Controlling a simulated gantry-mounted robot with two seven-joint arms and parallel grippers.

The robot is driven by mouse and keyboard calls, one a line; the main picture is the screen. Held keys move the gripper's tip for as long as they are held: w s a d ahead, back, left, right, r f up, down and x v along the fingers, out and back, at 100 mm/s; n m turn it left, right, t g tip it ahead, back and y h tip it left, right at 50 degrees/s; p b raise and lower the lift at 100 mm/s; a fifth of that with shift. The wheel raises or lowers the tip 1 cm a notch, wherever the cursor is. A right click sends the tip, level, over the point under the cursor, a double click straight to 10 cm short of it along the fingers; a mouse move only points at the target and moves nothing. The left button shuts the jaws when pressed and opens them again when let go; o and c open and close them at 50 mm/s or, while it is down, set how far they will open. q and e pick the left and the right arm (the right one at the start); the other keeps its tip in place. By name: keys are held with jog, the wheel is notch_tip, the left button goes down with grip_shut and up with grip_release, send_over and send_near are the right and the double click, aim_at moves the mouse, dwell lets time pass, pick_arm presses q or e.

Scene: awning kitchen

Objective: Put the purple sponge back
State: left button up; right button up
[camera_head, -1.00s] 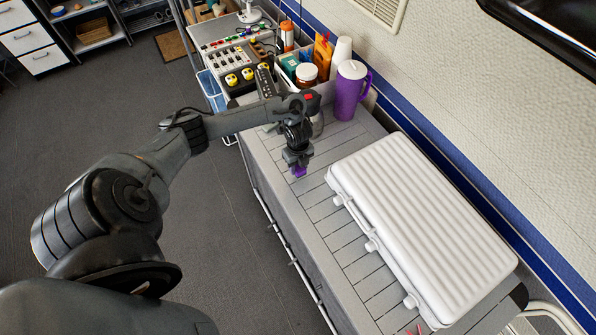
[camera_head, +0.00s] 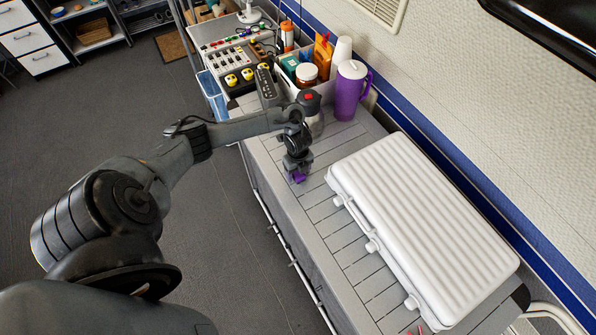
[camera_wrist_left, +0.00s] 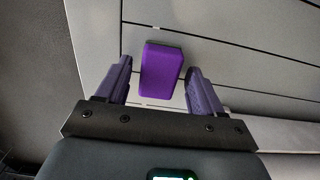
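My left gripper (camera_head: 298,175) points down over the slatted grey worktop (camera_head: 322,212), left of the white ribbed case. The purple sponge (camera_wrist_left: 161,70) shows in the left wrist view between the two fingers, with a gap on each side. The gripper is open around it. In the head view only a small purple patch shows under the gripper, and most of the sponge is hidden. Whether it lies on the worktop is hard to tell. My right gripper is in neither view.
A white ribbed case (camera_head: 420,230) covers much of the worktop to the right. Behind stand a purple jug (camera_head: 350,92), a white bin with jars (camera_head: 307,75) and a black grill-like unit with yellow knobs (camera_head: 240,80). Slats in front of the case are clear.

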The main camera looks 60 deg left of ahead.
aim_at(298, 173)
pick_arm(q)
jog(key=shift+r, duration=0.35)
notch_tip(298, 173, up, 12)
jog(key=p, duration=0.4)
jog(key=shift+f, duration=0.2)
